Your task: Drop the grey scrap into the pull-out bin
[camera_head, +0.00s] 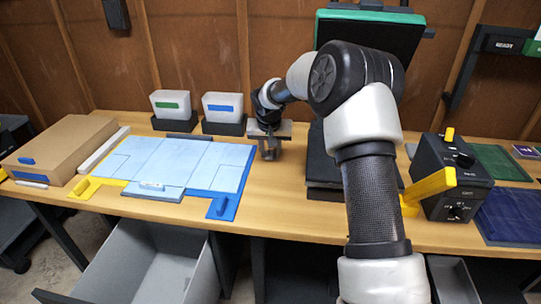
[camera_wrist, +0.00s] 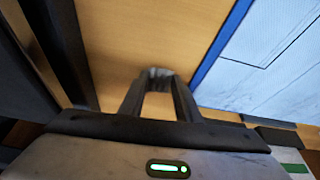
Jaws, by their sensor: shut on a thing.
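My gripper (camera_head: 269,152) is above the wooden bench, just right of the blue panels. In the wrist view its two fingers (camera_wrist: 160,95) point at the bench and are shut on a small grey piece at the tips, which looks like the grey scrap (camera_wrist: 159,73). The scrap is mostly hidden by the fingers, and I cannot tell whether it touches the bench. The pull-out bin looks to be the large grey open-topped bin (camera_head: 204,270) under the bench front at lower left. It is pulled out, and no contents show.
Light-blue panels (camera_head: 180,160) with yellow and blue edges cover the left-middle bench. Two white containers (camera_head: 222,104) stand behind. A dark stand (camera_head: 322,160) is right of my gripper. A black box (camera_head: 452,175) with a yellow lever stands right. A smaller grey tray (camera_head: 452,282) is below.

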